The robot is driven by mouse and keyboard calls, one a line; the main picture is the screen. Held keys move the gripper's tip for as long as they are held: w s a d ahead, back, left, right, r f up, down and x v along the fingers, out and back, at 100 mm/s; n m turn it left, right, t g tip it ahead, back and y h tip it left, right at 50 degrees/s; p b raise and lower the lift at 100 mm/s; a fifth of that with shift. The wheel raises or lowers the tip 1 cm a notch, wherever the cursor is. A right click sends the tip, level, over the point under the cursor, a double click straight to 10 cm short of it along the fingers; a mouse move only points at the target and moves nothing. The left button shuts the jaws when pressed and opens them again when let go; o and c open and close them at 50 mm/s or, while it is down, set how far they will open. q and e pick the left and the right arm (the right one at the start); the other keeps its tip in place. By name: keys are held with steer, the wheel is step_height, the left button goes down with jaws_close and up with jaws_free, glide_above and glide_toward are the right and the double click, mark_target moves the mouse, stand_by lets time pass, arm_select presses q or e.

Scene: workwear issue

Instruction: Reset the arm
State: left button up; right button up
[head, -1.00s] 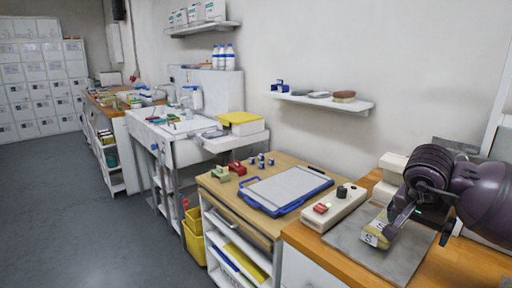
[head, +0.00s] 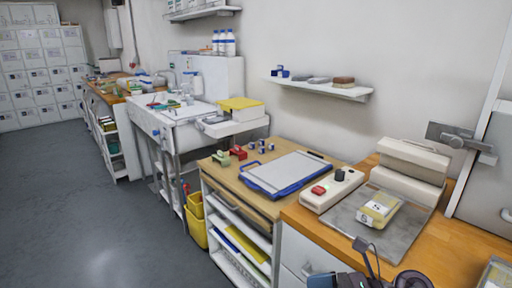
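My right gripper (head: 368,264) shows only in part at the bottom edge of the head view, low and in front of the wooden counter. It is dark, with a thin finger pointing up, and the frame cuts off the rest. I cannot tell whether it is open or shut. It is apart from the yellow-and-white packet (head: 380,209), which lies flat on the grey plate (head: 353,227).
A beige control box (head: 318,197) with a red button and black knob sits left of the plate; beige blocks (head: 409,172) stand behind it. The wooden counter (head: 450,243) is partly clear. A blue-rimmed tray (head: 287,174) lies on the lower bench. A grey cabinet (head: 490,180) closes the right.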

steer(key=d+f+m+t+h, duration=0.3)
steer(key=m+t, duration=0.2)
steer(key=m, duration=0.6)
steer(key=s+d+f+m+t+h, duration=0.1)
steer(key=d+f+m+t+h, duration=0.15)
steer(key=m+t, duration=0.55)
steer(key=d+f+m+t+h, duration=0.2)
steer(key=d+m+t+h, duration=0.15)
steer(key=m, duration=0.95)
steer(key=s+d+f+m+g+h, duration=0.3)
steer(key=s+f+m, duration=0.4)
steer(key=m, duration=0.1)
steer(key=s+d+f+m+g+h, duration=0.3)
steer(key=s+f+m+g+h, duration=0.1)
steer(key=s+f+m, duration=0.3)
steer(key=shift+d+f+m, duration=0.15)
steer(key=shift+f+m, duration=0.4)
steer(key=shift+m, duration=0.15)
steer(key=shift+w, duration=0.1)
